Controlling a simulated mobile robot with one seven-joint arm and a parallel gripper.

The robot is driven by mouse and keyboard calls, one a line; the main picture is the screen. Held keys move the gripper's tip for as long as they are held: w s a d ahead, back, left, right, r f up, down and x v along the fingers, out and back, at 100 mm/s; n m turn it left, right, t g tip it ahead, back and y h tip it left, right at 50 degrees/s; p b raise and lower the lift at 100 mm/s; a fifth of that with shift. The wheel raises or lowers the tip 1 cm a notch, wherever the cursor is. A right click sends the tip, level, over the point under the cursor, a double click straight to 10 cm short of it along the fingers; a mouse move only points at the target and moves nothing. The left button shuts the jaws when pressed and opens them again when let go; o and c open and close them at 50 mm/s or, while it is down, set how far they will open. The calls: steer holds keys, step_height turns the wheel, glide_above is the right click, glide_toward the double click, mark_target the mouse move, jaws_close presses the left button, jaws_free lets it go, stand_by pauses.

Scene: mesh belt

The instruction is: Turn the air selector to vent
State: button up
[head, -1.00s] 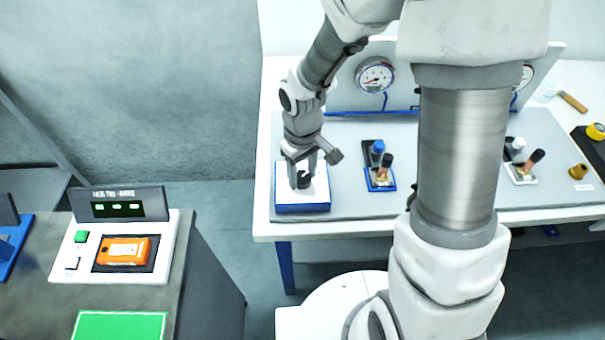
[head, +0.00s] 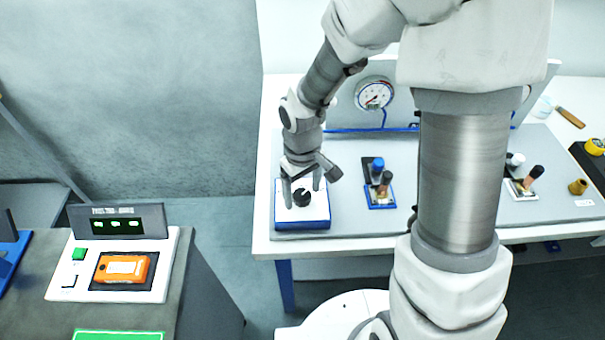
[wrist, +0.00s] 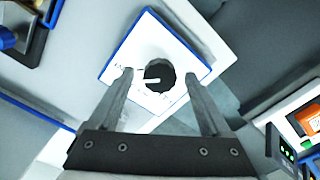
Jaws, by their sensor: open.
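The air selector is a black round knob (head: 302,198) with a white pointer mark, on a white-topped box with blue sides (head: 302,224) at the table's front left corner. In the wrist view the knob (wrist: 165,71) shows its pointer mark aimed left. Lettering on the white plate (wrist: 180,50) is partly visible beside the knob but too small to read. My gripper (head: 302,186) is over the box, pointing down. In the wrist view my gripper (wrist: 159,75) is open, with one finger on each side of the knob and a gap at both sides.
A pressure gauge (head: 374,94) is on the upright panel behind. A blue-capped valve block (head: 380,195) stands right of the selector. An orange device (head: 121,268) sits in a tester on the left bench. Floor separates bench and table.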

mark_target(303, 195)
step_height(303, 195, up, 17)
steer(key=shift+p, duration=0.45)
steer(key=shift+r, duration=0.1)
steer(key=s+d+r+m+t, duration=0.5)
steer(key=s+d+r, duration=0.3)
steer(key=s+d, duration=0.2)
steer(key=s+m, duration=0.1)
steer(key=s, duration=0.1)
steer(key=shift+s+d+m+t, duration=0.2)
steer(key=shift+s+m+t, duration=0.1)
steer(key=shift+d, duration=0.1)
stand_by(0.4)
